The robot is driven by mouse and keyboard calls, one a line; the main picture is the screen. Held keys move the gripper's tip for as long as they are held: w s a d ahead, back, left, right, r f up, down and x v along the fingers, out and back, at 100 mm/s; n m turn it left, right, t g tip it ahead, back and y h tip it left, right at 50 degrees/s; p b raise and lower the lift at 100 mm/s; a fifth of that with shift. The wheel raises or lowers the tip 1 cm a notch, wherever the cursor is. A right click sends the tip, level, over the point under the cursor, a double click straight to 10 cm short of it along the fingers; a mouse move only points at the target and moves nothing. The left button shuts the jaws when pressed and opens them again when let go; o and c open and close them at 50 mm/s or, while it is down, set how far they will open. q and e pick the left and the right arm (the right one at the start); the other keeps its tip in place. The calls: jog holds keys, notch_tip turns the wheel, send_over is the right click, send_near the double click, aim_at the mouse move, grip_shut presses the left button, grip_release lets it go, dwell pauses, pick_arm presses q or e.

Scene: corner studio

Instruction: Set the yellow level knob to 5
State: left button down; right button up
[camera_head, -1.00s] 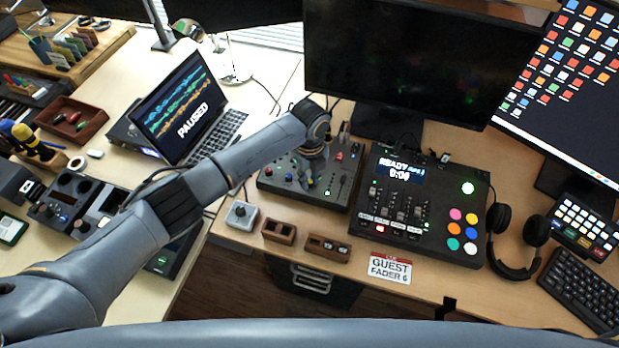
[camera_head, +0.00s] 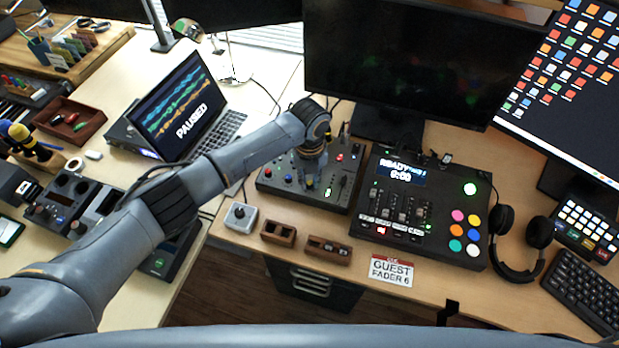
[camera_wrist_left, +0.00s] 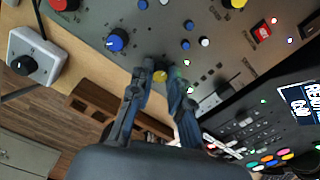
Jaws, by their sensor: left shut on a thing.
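The knob's pointer and scale marks are too small to read. My right gripper is not in view.
Other knobs stand close by, including a blue one (camera_wrist_left: 117,40) and a red one (camera_wrist_left: 64,4). A fader console (camera_head: 440,243) is to the right, and a laptop (camera_head: 185,110) to the left. A grey box with a black knob (camera_head: 240,217) and small wooden trays (camera_head: 279,232) line the front edge.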

aim_at(309, 183)
pick_arm(q)
jog(key=shift+r, duration=0.1)
jog(key=c, duration=1.3)
grip_release()
jog(key=shift+o, duration=0.2)
notch_tip(309, 183, up, 12)
